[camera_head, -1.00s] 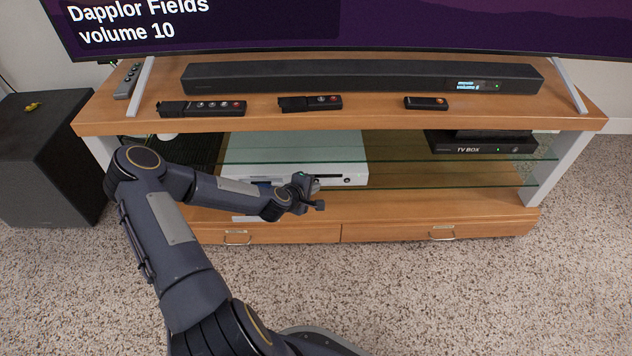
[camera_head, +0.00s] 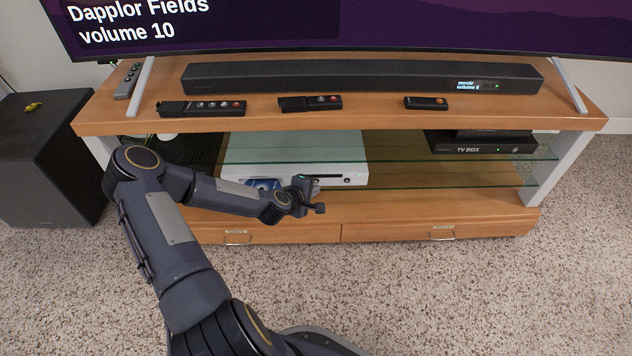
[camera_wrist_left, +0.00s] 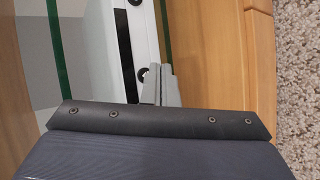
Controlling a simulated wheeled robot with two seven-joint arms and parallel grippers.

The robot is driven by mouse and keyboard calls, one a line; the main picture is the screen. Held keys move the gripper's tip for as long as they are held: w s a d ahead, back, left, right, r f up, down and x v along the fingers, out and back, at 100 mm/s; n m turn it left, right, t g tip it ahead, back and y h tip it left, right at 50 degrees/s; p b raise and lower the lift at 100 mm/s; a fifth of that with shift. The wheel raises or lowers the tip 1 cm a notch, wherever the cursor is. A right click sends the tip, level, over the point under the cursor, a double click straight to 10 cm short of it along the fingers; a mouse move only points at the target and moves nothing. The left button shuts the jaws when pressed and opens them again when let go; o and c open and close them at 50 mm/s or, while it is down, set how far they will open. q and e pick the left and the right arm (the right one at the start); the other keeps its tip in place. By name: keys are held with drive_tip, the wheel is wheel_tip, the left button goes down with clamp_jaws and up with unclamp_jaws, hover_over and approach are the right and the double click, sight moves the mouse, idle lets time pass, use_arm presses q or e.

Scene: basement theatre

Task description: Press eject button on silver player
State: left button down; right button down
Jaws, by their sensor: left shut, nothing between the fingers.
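The silver player (camera_head: 290,148) is a pale, wide box on the glass shelf of the TV stand. Its front has a dark slot and a small round button at the right (camera_head: 347,180). My left gripper (camera_head: 314,184) is shut and empty at the player's front, left of that button in the head view. In the left wrist view the shut fingers (camera_wrist_left: 159,78) are right beside a round dark button (camera_wrist_left: 142,75) on the player's front (camera_wrist_left: 116,30). I cannot tell whether they touch it. My right gripper is out of view.
A TV box (camera_head: 483,145) stands on the glass shelf at the right. Remotes (camera_head: 202,108) and a soundbar (camera_head: 360,76) lie on the stand top. A blue item (camera_head: 264,184) shows behind my forearm. A black speaker (camera_head: 45,160) stands at left. Carpet in front is clear.

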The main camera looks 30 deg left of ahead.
use_arm(q)
drive_tip(key=s+d, duration=0.3)
drive_tip(key=s, duration=0.2)
idle(0.6)
drive_tip(key=shift+s+d, duration=0.1)
drive_tip(key=shift+s, duration=0.05)
drive_tip(key=shift+s+d, duration=0.6)
drive_tip(key=shift+s, duration=0.35)
